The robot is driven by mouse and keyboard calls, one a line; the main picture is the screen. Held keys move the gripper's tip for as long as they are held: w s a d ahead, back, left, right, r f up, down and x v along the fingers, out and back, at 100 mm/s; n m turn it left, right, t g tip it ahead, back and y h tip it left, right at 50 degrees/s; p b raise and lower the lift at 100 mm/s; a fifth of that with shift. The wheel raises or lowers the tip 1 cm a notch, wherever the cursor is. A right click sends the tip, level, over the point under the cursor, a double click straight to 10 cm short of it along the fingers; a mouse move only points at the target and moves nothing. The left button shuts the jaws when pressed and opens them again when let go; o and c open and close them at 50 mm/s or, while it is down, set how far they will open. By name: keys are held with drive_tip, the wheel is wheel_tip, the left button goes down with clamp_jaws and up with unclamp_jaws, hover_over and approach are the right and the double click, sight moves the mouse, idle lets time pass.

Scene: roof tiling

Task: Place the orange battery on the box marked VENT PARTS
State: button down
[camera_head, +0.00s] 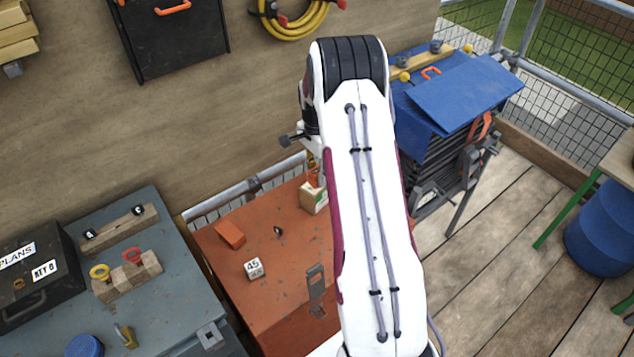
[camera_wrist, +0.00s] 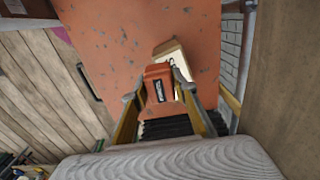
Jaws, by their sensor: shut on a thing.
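My gripper (camera_wrist: 160,92) is shut on the orange battery (camera_wrist: 158,75), which has a dark label, in the wrist view. Just beyond the battery lies a small cream box (camera_wrist: 172,50) on the orange chest; its marking is too small to read. In the head view the cream box (camera_head: 313,198) stands near the back of the chest lid, partly hidden by my arm. A bit of the orange battery (camera_head: 314,177) shows right above it. I cannot tell whether battery and box touch. My gripper is mostly hidden behind my arm there.
The orange chest lid (camera_head: 290,213) also bears an orange block (camera_head: 230,235), a white cube marked 45 (camera_head: 254,269) and a small dark ring (camera_head: 278,231). A grey bench (camera_head: 180,268) stands left, a blue-topped cart (camera_head: 465,95) right. A wooden wall rises behind.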

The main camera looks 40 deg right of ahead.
sight(317, 170)
idle(0.3)
drive_tip(key=shift+f, duration=1.9)
drive_tip(key=shift+f, duration=0.15)
drive_tip(key=c, duration=1.6)
unclamp_jaws()
wheel_tip(317, 170, up, 12)
drive_tip(key=shift+f, duration=0.1)
drive_tip(key=shift+r, duration=0.25)
drive_tip(key=shift+a+r, duration=0.1)
